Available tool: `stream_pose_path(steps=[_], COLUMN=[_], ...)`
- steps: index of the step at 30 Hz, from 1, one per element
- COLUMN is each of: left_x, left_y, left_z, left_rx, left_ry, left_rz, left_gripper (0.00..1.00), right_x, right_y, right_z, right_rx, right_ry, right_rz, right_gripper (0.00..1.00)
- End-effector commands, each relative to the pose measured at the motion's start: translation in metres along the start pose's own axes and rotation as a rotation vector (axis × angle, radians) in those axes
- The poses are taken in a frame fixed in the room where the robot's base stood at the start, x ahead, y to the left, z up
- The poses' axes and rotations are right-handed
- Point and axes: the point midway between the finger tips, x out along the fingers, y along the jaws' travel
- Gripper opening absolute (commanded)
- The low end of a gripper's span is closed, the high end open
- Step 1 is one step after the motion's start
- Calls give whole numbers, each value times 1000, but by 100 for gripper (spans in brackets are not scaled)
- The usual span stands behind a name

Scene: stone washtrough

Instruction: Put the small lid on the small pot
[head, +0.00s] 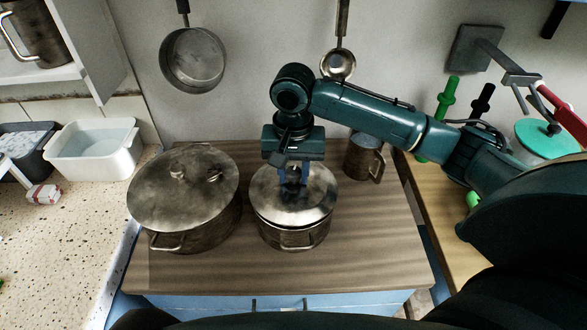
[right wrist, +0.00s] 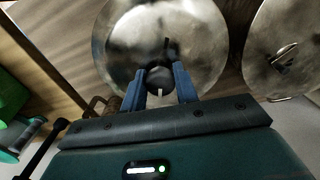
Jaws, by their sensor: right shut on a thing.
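The small lid (head: 270,200) is a round metal disc lying level over the small pot (head: 278,236), covering its mouth. I cannot tell if its rim rests fully on the pot. My right gripper (head: 293,178) points down from above, its blue fingers shut on the lid's knob. In the right wrist view the small lid (right wrist: 125,45) fills the top middle, and the dark knob sits between the fingertips of the right gripper (right wrist: 161,76). The small pot's inside is hidden. My left gripper is not in view.
A large pot (head: 215,236) with its own lid (head: 165,200) stands close on the left. A metal mug (head: 360,162) stands behind right. A pan (head: 192,60) and a ladle (head: 338,66) hang on the wall. The wooden top (head: 375,240) is clear at front and right.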

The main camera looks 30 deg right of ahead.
Motion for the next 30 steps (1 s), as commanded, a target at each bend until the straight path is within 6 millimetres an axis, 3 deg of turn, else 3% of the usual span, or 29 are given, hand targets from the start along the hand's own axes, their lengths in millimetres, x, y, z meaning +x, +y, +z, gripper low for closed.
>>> stream_pose_path(steps=[30], left_x=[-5], left_y=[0], left_z=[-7], left_rx=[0], left_ry=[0], left_rz=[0], left_gripper=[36], right_x=[12], right_y=[0], right_z=[0], right_rx=[0], right_ry=[1], right_rz=[0], right_gripper=[2])
